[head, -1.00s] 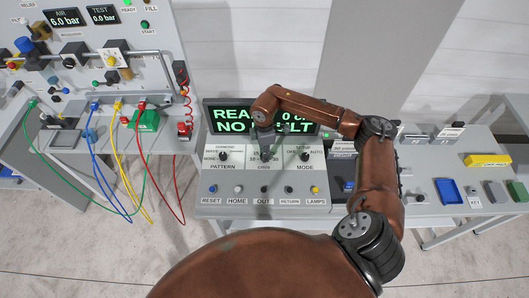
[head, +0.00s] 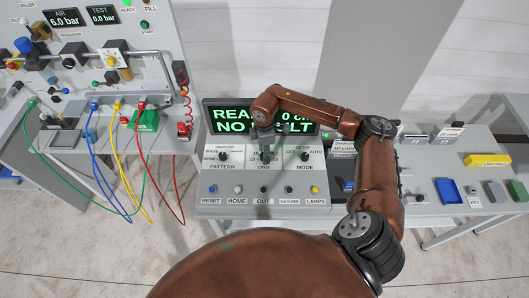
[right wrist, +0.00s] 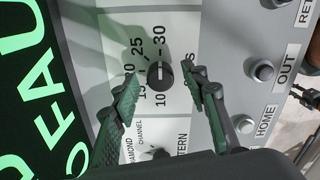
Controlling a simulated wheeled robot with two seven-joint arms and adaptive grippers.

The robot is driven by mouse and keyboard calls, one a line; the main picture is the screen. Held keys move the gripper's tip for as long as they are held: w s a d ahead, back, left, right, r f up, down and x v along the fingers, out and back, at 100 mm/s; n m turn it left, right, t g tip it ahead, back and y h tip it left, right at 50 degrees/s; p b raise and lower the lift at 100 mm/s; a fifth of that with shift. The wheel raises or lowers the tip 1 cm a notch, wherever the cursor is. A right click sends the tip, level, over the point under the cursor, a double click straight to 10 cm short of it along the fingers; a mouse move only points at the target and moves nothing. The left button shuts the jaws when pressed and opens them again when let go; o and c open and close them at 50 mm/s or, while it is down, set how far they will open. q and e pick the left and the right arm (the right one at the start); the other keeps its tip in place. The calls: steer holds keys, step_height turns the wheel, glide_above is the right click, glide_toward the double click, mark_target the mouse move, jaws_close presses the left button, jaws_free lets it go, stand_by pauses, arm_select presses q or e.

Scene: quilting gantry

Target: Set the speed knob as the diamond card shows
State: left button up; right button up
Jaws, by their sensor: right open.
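The speed knob (right wrist: 160,75) is a dark round knob on a white panel in the right wrist view. Numbers from 10 to 30 are printed around it; its exact pointer setting is hard to read. My right gripper (right wrist: 160,76) is open, one finger on each side of the knob, with no clear contact. In the head view the right gripper (head: 263,146) is over the middle of the console and hides most of the knob. A card (head: 343,146) beside the console is partly covered by my right arm; its small text is not readable.
The pattern knob (head: 223,156) and mode knob (head: 304,157) flank the speed knob. Buttons, including HOME (head: 238,189) and OUT (head: 264,189), line the front. A display (head: 228,117) with green text stands behind. Cables hang from the left panel.

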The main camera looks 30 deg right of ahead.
step_height(320, 180, up, 12)
stand_by(0.4)
stand_by(0.4)
